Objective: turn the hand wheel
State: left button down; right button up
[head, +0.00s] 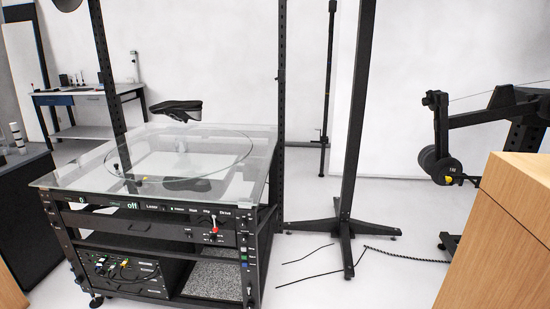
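No part is clearly recognisable as the hand wheel. Dark round discs (434,162) sit on the black arm of a machine at the right of the head view, and I cannot tell whether one is a hand wheel. A small crank-like part (318,134) shows on the thin black stand at the back. A black shoe-like object (180,109) appears above the glass. Neither of my grippers is in view.
A tall black post (356,130) on splayed feet stands mid-view, with dark cables on the floor beside it. A wooden cabinet (500,240) fills the lower right. A workbench (85,95) is at the back left.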

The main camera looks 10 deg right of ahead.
aim_at(431, 101)
jog(key=i+z, duration=0.2)
jog(key=z, duration=0.15)
jog(key=i+j+z, duration=0.1)
jog(key=i+z, duration=0.15)
jog(key=z, duration=0.15)
jog(key=i+j+z, duration=0.1)
jog(key=z, duration=0.25)
jog(key=i+j+z, duration=0.55)
jog(key=i+z, duration=0.1)
jog(key=z, duration=0.55)
jog(key=i+j+z, duration=0.55)
jog(key=j, duration=0.15)
